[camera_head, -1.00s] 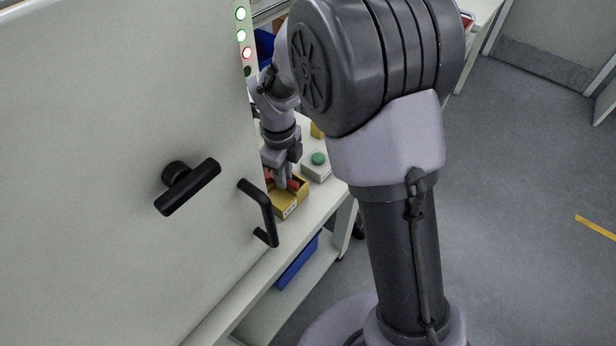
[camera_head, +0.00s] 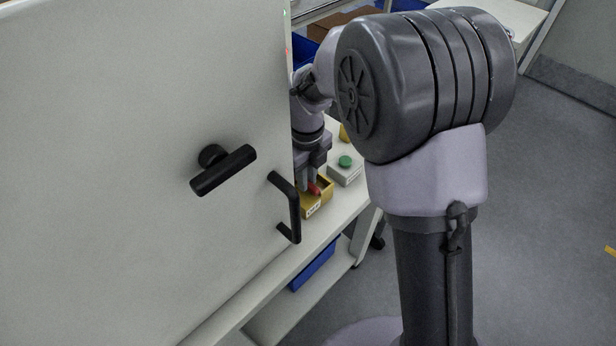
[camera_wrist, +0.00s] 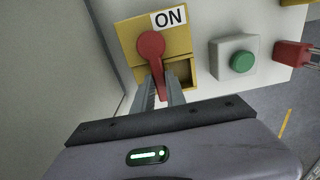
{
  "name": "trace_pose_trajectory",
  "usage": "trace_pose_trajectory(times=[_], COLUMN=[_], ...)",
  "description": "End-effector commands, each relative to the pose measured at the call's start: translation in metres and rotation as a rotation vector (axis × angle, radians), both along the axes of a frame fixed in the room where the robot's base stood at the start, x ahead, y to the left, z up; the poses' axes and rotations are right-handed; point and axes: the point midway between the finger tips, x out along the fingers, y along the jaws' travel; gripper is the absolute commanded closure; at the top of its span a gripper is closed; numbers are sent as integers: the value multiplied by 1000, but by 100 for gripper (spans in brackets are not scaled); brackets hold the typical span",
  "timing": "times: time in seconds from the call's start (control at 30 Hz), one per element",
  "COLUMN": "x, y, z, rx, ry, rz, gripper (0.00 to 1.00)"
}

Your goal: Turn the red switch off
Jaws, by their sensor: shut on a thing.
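The red switch (camera_wrist: 151,45) is a lever with a round hub on a yellow box (camera_wrist: 125,35), with a white "ON" label at the box's upper right in the wrist view. Its arm points down in that view, away from the label, toward my gripper (camera_wrist: 160,92). My gripper's fingers are shut on the lever's end, one on each side. In the head view, my gripper (camera_head: 308,184) is down at the yellow box (camera_head: 320,206), and part of the red lever (camera_head: 314,188) shows beside the fingers. The door edge hides part of the box there.
A grey box with a green button (camera_wrist: 243,62) stands right of the switch; it shows in the head view too (camera_head: 345,162). A red object (camera_wrist: 292,55) lies farther right. A large white door (camera_head: 120,200) with black handles stands close on the left.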

Motion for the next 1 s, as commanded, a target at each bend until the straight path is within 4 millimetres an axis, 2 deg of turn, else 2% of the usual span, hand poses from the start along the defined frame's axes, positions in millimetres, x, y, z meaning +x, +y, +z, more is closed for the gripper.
trace_pose_trajectory(times=[0.07,0.1,0.17,0.2,0.47,0.53,0.67,0.8,1.0], x=[0,0,0,0,0,0,1,1,1], y=[0,0,0,0,0,0,0,0,0], z=[0,0,0,0,1,7,40,91,148], rx=[1,1,1,1,1,1,2,2,1], ry=[0,1,0,0,-1,-1,-4,-4,-3], rz=[-2,-2,-2,-1,-1,-1,-1,-1,-1], gripper=[100,76,64,62,62,62,62,62,62])
